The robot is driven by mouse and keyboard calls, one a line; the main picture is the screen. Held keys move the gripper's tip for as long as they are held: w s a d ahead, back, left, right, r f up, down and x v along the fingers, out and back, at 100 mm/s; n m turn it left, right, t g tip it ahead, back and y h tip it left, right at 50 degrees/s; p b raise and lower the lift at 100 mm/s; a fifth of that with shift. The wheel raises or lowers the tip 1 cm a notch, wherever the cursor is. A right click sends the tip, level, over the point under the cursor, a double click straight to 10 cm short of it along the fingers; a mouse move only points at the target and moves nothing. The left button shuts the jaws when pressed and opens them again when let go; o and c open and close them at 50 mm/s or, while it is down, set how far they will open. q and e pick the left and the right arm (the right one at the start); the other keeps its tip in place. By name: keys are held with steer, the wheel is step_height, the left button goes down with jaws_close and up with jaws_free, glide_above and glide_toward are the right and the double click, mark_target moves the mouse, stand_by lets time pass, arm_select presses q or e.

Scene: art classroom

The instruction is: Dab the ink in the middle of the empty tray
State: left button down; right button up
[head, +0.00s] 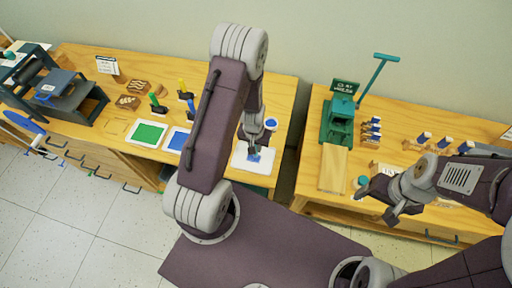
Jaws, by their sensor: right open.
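A white tray (240,161) lies near the front edge of the left table. My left gripper (253,148) reaches down over it, with its fingers close to a small blue patch or object (255,156) at about the tray's middle. I cannot tell whether this blue is ink or the end of a held tool, nor whether the fingers are shut. A small white container with blue on top (271,124) stands just behind. My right gripper (378,196) is open and empty near the front of the right table.
A green-filled tray (147,133) and a blue-filled tray (176,139) lie left of the white one. A green press (338,122) stands on the right table (395,99). A gap separates the tables.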

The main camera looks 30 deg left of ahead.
arm_select(q)
step_height(320, 180, up, 5)
steer(key=p, duration=0.4)
steer(key=shift+a+r, duration=0.1)
steer(key=shift+s+a+r+p, duration=0.1)
steer(key=shift+r+p, duration=0.4)
steer(key=shift+p, duration=0.2)
